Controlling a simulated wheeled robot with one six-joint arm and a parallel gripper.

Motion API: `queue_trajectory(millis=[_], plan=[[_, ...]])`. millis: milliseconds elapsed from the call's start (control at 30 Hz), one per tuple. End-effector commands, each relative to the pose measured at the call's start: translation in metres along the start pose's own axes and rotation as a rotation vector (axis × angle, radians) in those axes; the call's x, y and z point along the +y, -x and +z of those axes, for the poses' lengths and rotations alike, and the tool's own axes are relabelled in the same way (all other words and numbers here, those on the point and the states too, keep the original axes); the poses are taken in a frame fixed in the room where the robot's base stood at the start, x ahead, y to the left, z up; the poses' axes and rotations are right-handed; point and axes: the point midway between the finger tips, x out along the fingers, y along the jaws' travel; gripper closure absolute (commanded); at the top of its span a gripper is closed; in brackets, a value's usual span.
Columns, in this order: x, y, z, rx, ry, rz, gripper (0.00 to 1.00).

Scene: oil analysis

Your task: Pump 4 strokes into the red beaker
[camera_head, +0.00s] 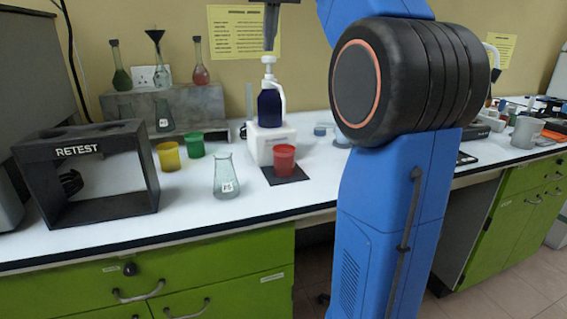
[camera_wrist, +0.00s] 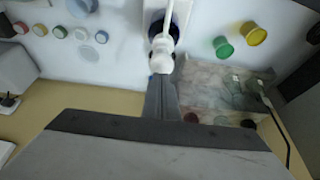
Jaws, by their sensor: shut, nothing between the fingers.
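The dispenser is a dark blue bottle (camera_head: 269,107) with a white pump head (camera_head: 268,60), standing on a white base (camera_head: 262,143). The red beaker (camera_head: 284,161) is upright on a black mat (camera_head: 286,175) at the front of that base. My gripper (camera_head: 270,46) is shut and empty, pointing down just above the pump head; a small gap seems to show between them. In the wrist view, my fingers (camera_wrist: 161,84) lie close beside the white pump head (camera_wrist: 162,53). The red beaker cannot be made out in the wrist view.
Yellow (camera_head: 168,156) and green (camera_head: 194,145) beakers and a glass flask (camera_head: 226,178) stand left of the dispenser. A black RETEST frame (camera_head: 152,172) is further left. A grey stone block (camera_head: 215,103) with flasks stands behind. My blue arm blocks part of the right side.

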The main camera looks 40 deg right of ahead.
Motion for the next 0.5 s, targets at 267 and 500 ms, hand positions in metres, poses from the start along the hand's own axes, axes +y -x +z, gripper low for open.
queue_trajectory(millis=[267, 500], plan=[[0.0, -0.0016, 0.0007, 0.0, 0.0, 0.0, 1.0], [0.0, -0.0082, 0.0035, -0.002, 0.0, 0.0, 1.0]])
